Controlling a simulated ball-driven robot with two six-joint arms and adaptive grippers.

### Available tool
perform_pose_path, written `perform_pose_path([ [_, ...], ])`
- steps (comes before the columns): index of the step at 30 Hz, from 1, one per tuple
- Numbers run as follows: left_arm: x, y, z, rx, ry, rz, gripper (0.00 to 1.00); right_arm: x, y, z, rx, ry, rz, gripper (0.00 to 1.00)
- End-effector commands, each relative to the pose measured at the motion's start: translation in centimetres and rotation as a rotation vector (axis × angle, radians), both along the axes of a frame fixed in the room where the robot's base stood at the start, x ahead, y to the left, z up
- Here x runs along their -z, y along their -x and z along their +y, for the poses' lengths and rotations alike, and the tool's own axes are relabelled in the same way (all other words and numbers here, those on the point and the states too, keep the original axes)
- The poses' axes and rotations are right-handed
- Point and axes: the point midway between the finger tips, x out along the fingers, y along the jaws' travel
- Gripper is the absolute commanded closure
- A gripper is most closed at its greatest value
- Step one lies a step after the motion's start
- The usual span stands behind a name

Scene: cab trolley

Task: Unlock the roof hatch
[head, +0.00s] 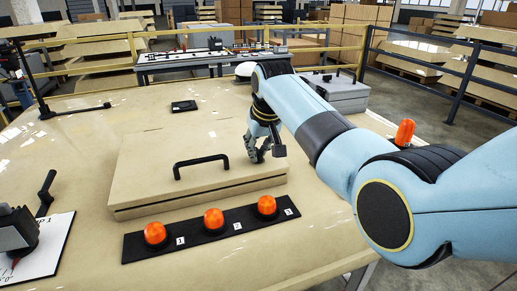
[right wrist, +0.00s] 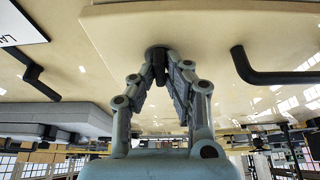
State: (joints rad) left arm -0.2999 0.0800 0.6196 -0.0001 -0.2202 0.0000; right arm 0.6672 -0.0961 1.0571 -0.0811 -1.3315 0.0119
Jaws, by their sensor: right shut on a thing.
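The roof hatch (head: 215,160) is a beige raised panel with a black bar handle (head: 200,163), and it lies closed. The handle also shows at the right of the right wrist view (right wrist: 275,76). My right gripper (head: 258,152) is at the hatch's right side, to the right of the handle. In the right wrist view its fingers (right wrist: 158,72) are closed around a small dark knob-like piece (right wrist: 157,54) at the beige surface. The fingers hide most of this piece, so its turn cannot be told.
A black strip with three orange domes (head: 213,218) lies in front of the hatch. A grey case (head: 338,92) stands behind my right arm. Another orange dome (head: 404,133) shows beyond the arm. A white card (head: 42,247) and black lever (head: 46,188) are at left.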

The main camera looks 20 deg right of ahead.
Motion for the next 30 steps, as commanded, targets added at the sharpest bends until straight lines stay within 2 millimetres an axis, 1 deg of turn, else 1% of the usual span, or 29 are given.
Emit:
perform_pose_path([
  [5, -0.4, 0.0, 0.0, 0.0, 0.0, 0.0, 0.6, -0.1, 0.0, -0.1, -0.03, 0.001, 0.002, 1.0],
  [11, -1.3, 0.0, 0.0, 0.0, 0.0, 0.0, 0.6, -0.2, 0.0, -0.1, -0.128, -0.001, 0.001, 1.0],
  [15, -2.1, 0.0, 0.0, 0.0, 0.0, 0.0, 0.6, -0.2, 0.0, -0.2, -0.239, 0.0, 0.002, 1.0],
  [21, -2.7, 0.0, 0.0, 0.0, 0.0, -0.001, 0.6, -0.2, -0.1, -0.3, -0.427, 0.001, 0.0, 1.0],
  [26, -2.4, 0.0, 0.0, 0.0, 0.0, -0.001, 0.6, 0.0, -0.2, -0.3, -0.579, 0.001, 0.0, 1.0],
  [30, -1.8, 0.0, 0.0, 0.0, 0.0, -0.001, 0.6, 0.1, -0.2, -0.4, -0.712, 0.0, -0.001, 1.0],
])
